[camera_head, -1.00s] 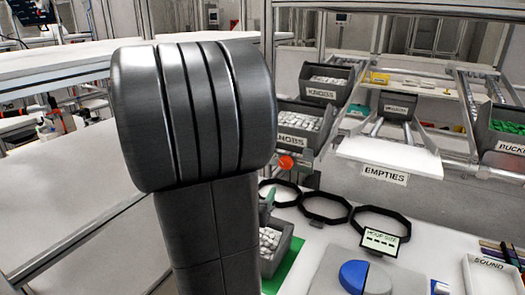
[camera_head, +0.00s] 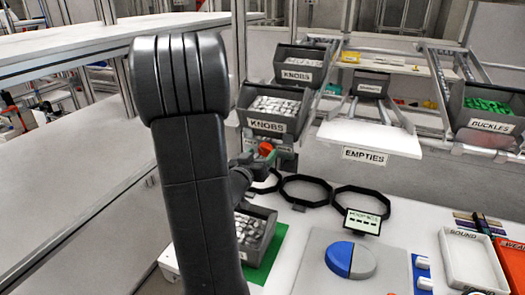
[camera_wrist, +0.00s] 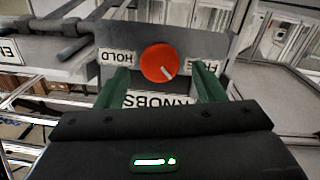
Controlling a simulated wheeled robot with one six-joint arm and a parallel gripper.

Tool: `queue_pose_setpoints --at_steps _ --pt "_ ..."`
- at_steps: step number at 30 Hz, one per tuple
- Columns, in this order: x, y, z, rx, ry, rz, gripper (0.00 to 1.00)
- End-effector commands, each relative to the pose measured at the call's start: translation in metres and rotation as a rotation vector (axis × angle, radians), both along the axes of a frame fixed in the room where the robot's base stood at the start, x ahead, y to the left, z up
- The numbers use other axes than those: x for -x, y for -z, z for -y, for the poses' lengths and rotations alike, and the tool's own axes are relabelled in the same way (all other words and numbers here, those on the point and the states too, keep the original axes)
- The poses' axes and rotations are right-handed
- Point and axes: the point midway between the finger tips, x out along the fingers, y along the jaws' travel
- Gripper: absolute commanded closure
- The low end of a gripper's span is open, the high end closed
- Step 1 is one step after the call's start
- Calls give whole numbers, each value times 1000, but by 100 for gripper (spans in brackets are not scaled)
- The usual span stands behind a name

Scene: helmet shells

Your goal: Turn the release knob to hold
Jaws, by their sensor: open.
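The red release knob (camera_wrist: 158,62) is on a grey panel in the wrist view. Its white mark points to the lower right, away from the upside-down HOLD label (camera_wrist: 117,57) on the left. Another label (camera_wrist: 204,66) on the right is partly hidden by a finger. My gripper (camera_wrist: 163,82) is open, with one green finger on each side of the knob's lower part in the picture. I cannot tell whether the fingers reach around it; no contact shows. In the head view the knob (camera_head: 265,148) shows small beside my arm, which hides most of the gripper.
The EMPTIES shelf (camera_head: 370,137) is to the right, with the BUCKLES bin (camera_head: 487,122) beyond. Black rings (camera_head: 306,190) and a blue-and-grey disc (camera_head: 351,260) lie on the white table below.

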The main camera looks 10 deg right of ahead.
Motion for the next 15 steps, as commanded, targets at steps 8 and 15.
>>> queue_pose_setpoints --at_steps 8,15 --pt "-17 0 12 0 -1 0 37" --pt "-17 0 12 0 -1 1 37"
